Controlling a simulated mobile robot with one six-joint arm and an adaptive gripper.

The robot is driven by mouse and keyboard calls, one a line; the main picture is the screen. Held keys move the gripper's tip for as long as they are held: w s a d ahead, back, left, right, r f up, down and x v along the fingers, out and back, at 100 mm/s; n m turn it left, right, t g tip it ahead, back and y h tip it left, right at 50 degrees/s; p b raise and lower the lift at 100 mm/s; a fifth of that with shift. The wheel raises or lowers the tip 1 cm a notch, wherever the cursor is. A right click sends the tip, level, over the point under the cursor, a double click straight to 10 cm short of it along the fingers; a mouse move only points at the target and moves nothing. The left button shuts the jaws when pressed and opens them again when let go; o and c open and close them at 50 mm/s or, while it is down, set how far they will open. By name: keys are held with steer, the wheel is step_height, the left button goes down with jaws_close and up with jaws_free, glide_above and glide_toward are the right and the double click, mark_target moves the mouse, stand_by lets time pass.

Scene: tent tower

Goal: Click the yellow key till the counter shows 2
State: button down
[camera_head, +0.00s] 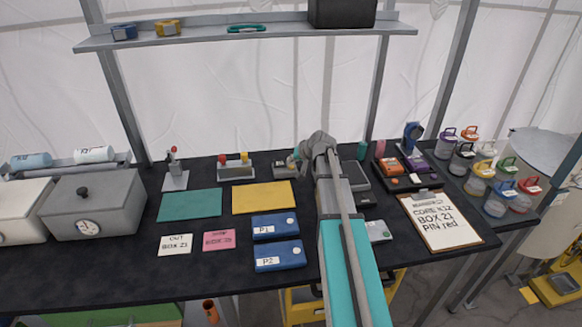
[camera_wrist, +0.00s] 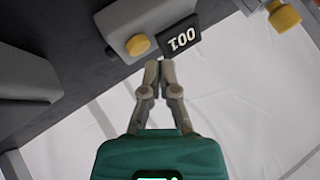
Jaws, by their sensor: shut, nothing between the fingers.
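The yellow key (camera_wrist: 138,45) sits on a light grey box (camera_wrist: 122,22) in the wrist view. Beside it is a dark counter display (camera_wrist: 178,36); the picture is turned over there, and the display reads 001. My gripper (camera_wrist: 160,67) is shut and empty, its tips close to the key and the display's edge; whether they touch anything cannot be told. In the head view my gripper (camera_head: 318,143) is over the back of the table, and my arm hides part of what lies there. The key cannot be made out in that view.
The black table (camera_head: 120,265) holds a grey box with a dial (camera_head: 95,205), a green mat (camera_head: 190,204), a yellow mat (camera_head: 264,196), blue boxes (camera_head: 278,257) and a clipboard (camera_head: 440,222). Lidded jars (camera_head: 496,203) stand at the right. A shelf (camera_head: 200,38) runs above.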

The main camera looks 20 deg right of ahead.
mark_target(292, 167)
steer(key=shift+f, duration=0.1)
stand_by(0.3)
steer(key=shift+f+b, duration=0.35)
steer(key=shift+b, duration=0.1)
steer(key=shift+f+b, duration=0.45)
steer(key=shift+b, duration=0.05)
stand_by(1.0)
steer(key=shift+r, duration=0.2)
steer(key=shift+r+p, duration=0.7)
steer(key=shift+p, duration=0.25)
steer(key=shift+r+p, duration=2.55)
